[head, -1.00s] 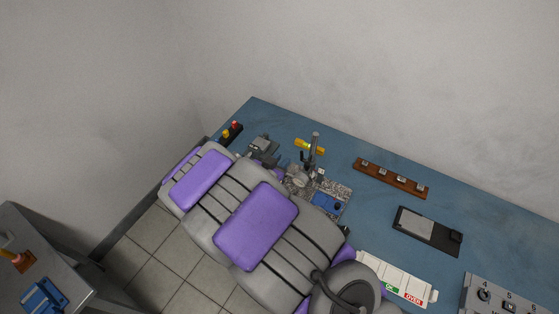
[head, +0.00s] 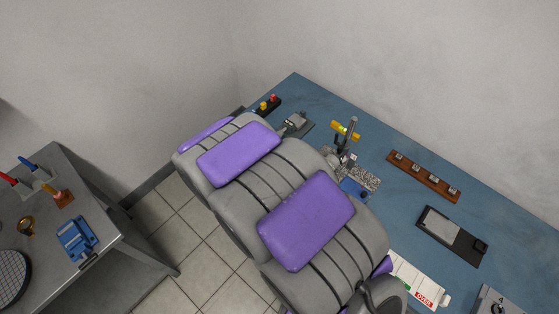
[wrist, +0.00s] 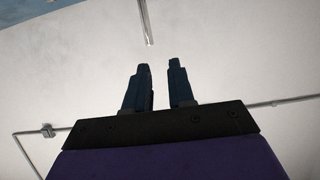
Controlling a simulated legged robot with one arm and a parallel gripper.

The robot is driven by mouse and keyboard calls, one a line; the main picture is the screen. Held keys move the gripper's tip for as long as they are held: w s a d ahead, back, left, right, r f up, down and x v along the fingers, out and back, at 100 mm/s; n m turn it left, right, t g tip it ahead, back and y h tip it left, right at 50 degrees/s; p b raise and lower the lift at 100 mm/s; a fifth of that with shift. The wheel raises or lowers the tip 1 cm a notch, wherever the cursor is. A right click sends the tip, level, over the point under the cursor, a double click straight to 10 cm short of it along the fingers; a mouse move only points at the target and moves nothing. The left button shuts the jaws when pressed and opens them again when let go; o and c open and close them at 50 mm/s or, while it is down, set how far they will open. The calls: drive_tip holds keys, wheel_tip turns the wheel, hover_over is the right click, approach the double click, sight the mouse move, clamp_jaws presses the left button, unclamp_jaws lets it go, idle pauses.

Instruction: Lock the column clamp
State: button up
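The measuring stand's metal column (head: 351,132) rises from a speckled base (head: 362,180) on the blue bench in the head view. A yellow part (head: 344,130) sits beside the column. Grey and dark fittings are low on the column; the clamp and its lever are too small to tell apart, and my arm hides part of the base. My gripper (wrist: 161,66) shows in the wrist view with its two dark fingers apart and nothing between them. In the head view my arm hides it. The wrist view faces a pale wall, and no clamp shows there.
The blue bench (head: 405,215) carries a wooden rack (head: 424,177), a black tray with a grey plate (head: 452,236) and a white OVER-labelled box (head: 415,279). A grey device (head: 296,122) stands left of the stand. A grey side table (head: 110,215) with tools is at left.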

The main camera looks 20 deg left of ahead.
drive_tip(key=v, duration=0.8)
drive_tip(key=shift+s, duration=0.2)
drive_tip(key=shift+a, duration=0.1)
